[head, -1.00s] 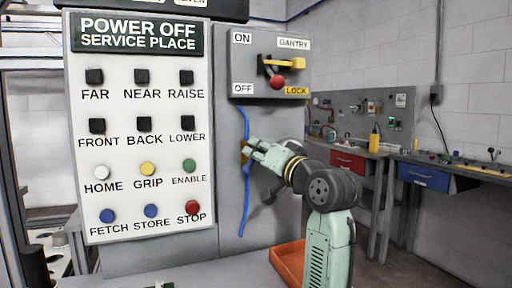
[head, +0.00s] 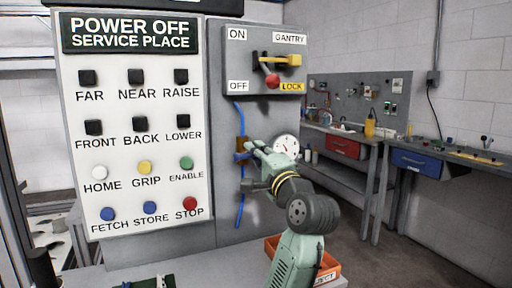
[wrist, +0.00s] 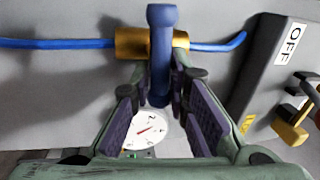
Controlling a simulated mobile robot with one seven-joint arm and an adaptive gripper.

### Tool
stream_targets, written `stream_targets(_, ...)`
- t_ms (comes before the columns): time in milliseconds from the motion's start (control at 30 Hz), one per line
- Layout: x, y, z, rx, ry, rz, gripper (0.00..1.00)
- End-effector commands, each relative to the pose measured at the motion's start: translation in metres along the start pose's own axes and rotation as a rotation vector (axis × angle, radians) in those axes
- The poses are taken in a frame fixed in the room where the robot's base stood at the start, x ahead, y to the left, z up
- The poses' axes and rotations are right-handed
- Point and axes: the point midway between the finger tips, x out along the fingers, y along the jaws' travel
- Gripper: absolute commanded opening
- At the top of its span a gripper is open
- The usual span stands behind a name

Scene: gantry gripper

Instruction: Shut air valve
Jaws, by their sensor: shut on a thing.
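The air valve has a brass body (wrist: 130,43) on a blue hose and a blue lever handle (wrist: 162,50). In the wrist view the handle lies across the hose line. In the head view the brass body (head: 240,143) sits on the grey panel below the gantry switch, partly hidden by my gripper (head: 250,150). My gripper also shows in the wrist view (wrist: 160,88), its fingers on both sides of the handle's near end, shut on it. A white round gauge (head: 285,147) stands just right of my gripper.
The blue hose (head: 238,115) runs up and down the panel. A gantry switch box (head: 265,60) with a red-knobbed lever and yellow lock piece is above. A button board (head: 135,160) stands left. An orange bin (head: 328,268) is below my arm. Workbenches stand behind at right.

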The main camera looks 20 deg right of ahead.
Motion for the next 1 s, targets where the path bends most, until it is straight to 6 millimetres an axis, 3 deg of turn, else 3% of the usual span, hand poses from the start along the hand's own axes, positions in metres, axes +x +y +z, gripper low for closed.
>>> stream_targets(767,-0.0011,0.0043,-0.0014,0.103,0.023,0.004,0.0)
stream_targets(800,-0.0011,0.0044,-0.0014,0.103,0.023,0.004,0.17)
stream_targets(1000,-0.0009,0.0038,-0.0009,0.102,0.022,0.003,0.3)
